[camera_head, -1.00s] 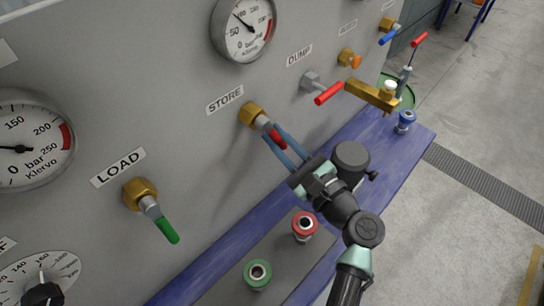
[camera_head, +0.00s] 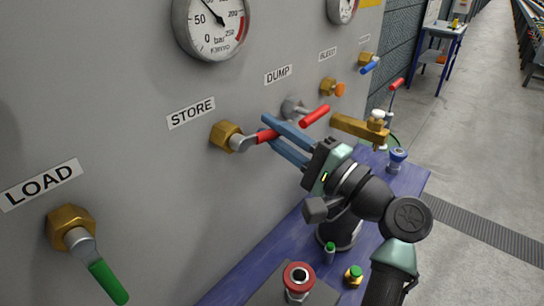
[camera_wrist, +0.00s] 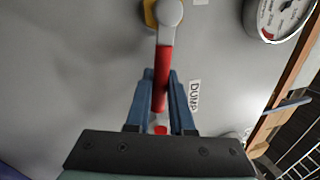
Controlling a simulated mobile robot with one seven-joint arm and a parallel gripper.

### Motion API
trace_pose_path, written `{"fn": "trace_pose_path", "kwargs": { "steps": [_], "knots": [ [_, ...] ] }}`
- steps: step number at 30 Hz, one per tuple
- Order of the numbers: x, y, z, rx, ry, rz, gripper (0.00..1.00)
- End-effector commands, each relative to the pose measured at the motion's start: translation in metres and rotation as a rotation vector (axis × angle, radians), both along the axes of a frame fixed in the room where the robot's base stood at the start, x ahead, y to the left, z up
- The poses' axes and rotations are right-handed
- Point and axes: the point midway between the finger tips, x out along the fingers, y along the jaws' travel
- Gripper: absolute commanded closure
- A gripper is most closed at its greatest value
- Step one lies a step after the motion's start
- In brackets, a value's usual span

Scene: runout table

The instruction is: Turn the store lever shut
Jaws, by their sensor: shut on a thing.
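The store lever (camera_head: 265,137) has a red handle on a brass valve (camera_head: 227,136) under the STORE label (camera_head: 191,113). Its handle points to the right in the head view, roughly level. My gripper (camera_head: 268,131) is shut on the red handle, with one blue finger on either side near its outer part. In the wrist view the red handle (camera_wrist: 163,63) runs between the blue fingers (camera_wrist: 159,92) from a grey hub at the top. The handle's far end is partly hidden by the fingers in the head view.
The red DUMP lever (camera_head: 314,116) is close beyond my fingers. A brass block (camera_head: 352,126) sticks out further right. The green LOAD lever (camera_head: 107,281) hangs at lower left. A blue bench (camera_head: 255,262) with several fittings lies below. Grey floor is open at right.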

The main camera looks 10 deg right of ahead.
Motion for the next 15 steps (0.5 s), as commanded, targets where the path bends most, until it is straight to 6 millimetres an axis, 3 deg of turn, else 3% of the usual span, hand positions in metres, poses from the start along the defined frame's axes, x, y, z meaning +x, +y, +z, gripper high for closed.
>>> {"fn": "trace_pose_path", "kwargs": {
  "steps": [15],
  "knots": [
    [0.001,-0.001,0.014,-0.138,-0.137,0.000,1.00]
  ]
}}
